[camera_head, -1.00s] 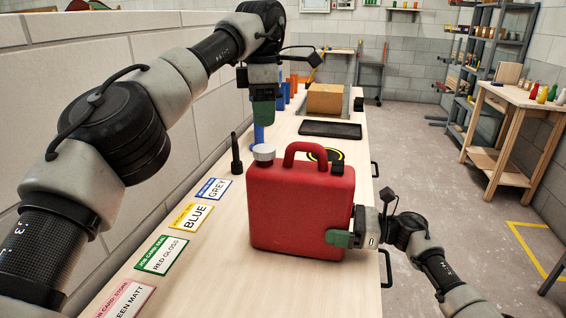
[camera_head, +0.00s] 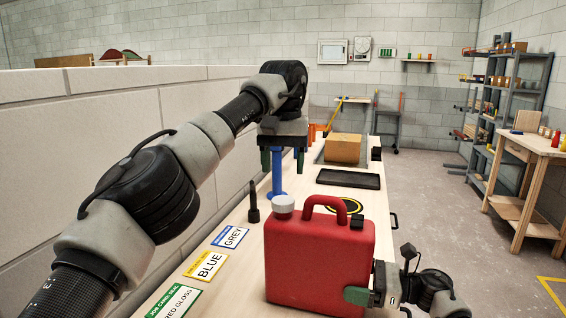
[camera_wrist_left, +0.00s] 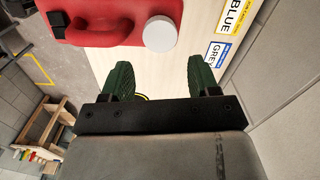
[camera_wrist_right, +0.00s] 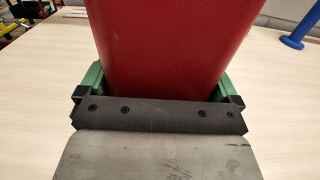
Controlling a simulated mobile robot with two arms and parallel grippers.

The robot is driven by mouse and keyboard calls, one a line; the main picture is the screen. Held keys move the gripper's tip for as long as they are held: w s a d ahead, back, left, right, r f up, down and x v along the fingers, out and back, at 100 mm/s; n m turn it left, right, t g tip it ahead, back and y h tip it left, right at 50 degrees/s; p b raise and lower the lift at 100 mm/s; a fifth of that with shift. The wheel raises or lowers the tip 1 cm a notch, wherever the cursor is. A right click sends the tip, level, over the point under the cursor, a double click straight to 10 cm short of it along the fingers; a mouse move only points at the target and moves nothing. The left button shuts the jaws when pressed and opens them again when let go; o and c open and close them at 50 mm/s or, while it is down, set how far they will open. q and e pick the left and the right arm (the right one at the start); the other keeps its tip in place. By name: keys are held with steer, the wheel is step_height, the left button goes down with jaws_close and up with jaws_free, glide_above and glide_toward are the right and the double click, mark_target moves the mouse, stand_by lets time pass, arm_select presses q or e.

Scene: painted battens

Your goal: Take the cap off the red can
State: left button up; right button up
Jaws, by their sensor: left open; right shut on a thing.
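The red can (camera_head: 320,262) stands upright on the bench, with a handle on top. Its pale round cap (camera_head: 284,207) sits on the spout at the can's top left; the cap also shows in the left wrist view (camera_wrist_left: 160,33). My left gripper (camera_head: 283,166) is open and empty, pointing down above the bench, beyond and higher than the cap. In the left wrist view its two green fingers (camera_wrist_left: 163,75) are apart, with the cap ahead of them. My right gripper (camera_head: 358,294) is shut on the can's lower right side; its fingers flank the red body in the right wrist view (camera_wrist_right: 160,80).
A dark upright tool (camera_head: 254,205) stands left of the cap. A blue stand (camera_head: 278,182) is behind the left gripper. A black tray (camera_head: 348,179) and a cardboard box (camera_head: 343,148) lie farther back. Label cards (camera_head: 210,265) line the bench's left side, near the wall.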

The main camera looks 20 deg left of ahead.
mark_target(283, 200)
arm_select(q)
steer(key=shift+m, duration=0.8)
steer(key=shift+f, duration=4)
